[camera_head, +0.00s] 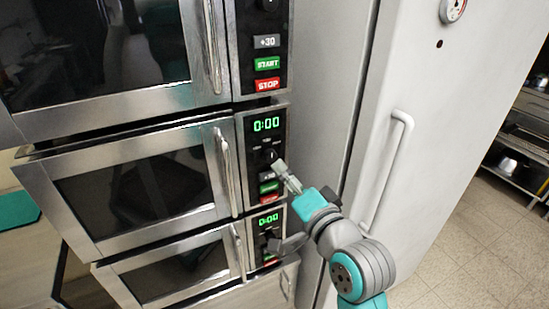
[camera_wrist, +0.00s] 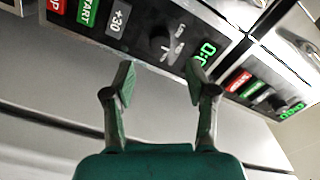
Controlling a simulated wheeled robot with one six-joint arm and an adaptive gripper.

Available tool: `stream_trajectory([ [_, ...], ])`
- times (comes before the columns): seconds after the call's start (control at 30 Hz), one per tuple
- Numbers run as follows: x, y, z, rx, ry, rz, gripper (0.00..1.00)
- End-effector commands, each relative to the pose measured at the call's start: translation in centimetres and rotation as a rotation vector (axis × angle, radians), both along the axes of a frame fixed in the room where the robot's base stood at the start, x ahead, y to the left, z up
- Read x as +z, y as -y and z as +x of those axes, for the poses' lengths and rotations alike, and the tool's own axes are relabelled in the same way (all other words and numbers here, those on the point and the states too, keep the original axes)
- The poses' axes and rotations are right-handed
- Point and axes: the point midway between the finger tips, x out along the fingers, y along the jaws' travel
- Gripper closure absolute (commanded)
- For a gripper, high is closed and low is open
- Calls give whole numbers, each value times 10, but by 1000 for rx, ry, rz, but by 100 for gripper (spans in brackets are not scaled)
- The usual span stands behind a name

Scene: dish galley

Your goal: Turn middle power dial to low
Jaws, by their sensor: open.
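The middle oven (camera_head: 135,188) in a stack has a black control panel with a green 0:00 display. Its dark power dial (camera_head: 270,155) sits below the display and shows in the wrist view (camera_wrist: 160,42), with small white markings including "Low" beside it. The dial's exact setting is too small to read. My gripper (camera_head: 281,168) is just in front of the panel, close to the dial and partly covering the buttons. In the wrist view my gripper (camera_wrist: 162,70) is open, its two fingers apart and empty, with the dial beyond the gap between them.
The +30 button (camera_wrist: 118,18) and green START button (camera_wrist: 88,12) lie beside the dial. Another oven (camera_head: 110,45) is above and one (camera_head: 180,275) below. Steel door handles (camera_head: 226,168) stand left of the panels. A white cabinet with a long handle (camera_head: 388,170) is right of my arm.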

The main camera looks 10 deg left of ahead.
Motion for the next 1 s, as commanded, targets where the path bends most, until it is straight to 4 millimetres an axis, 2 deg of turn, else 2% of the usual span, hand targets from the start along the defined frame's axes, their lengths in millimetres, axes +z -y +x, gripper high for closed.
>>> stream_trajectory([
  [0.2, 0, -23, 33, 0, -1, -1, 44],
  [0.4, 0, -36, 53, 0, -1, 0, 44],
  [0.6, 0, -41, 61, -1, 0, -1, 44],
  [0.83, 0, -41, 61, -1, 0, -1, 44],
  [0.87, 0, -41, 61, -1, 0, -1, 46],
  [1.0, 0, -41, 61, -1, 0, -1, 81],
])
